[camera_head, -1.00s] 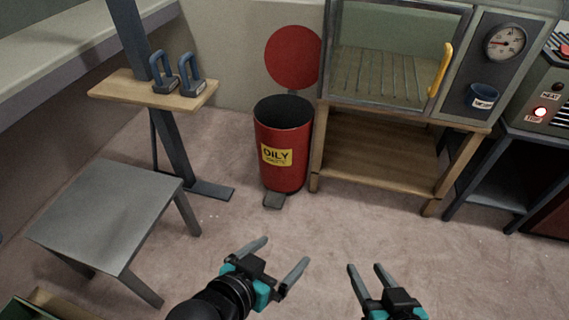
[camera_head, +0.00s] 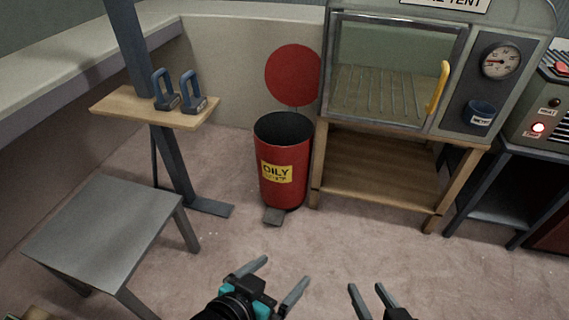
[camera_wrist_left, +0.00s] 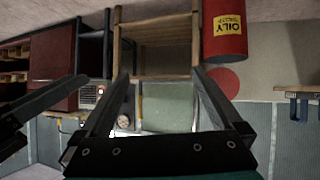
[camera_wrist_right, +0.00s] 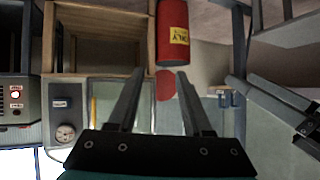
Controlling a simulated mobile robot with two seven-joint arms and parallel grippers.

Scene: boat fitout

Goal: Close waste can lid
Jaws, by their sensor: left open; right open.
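The red waste can (camera_head: 283,190) with a yellow "OILY" label stands on the floor in the middle of the head view. Its round red lid (camera_head: 293,75) is open, standing upright behind the dark open mouth. A grey pedal (camera_head: 273,216) sticks out at its foot. The can also shows upside down in the left wrist view (camera_wrist_left: 224,45) and the right wrist view (camera_wrist_right: 172,40). My left gripper (camera_head: 281,275) is open and empty, in front of the can and apart from it. My right gripper (camera_head: 366,288) is open and empty, to its right at the bottom edge.
A wooden stand (camera_head: 385,175) with a glass-fronted cabinet (camera_head: 390,75) is close on the can's right. A post with a wooden shelf (camera_head: 150,112) holding two blue-handled tools is on the left. A grey table (camera_head: 100,232) stands at lower left. Floor before the can is clear.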

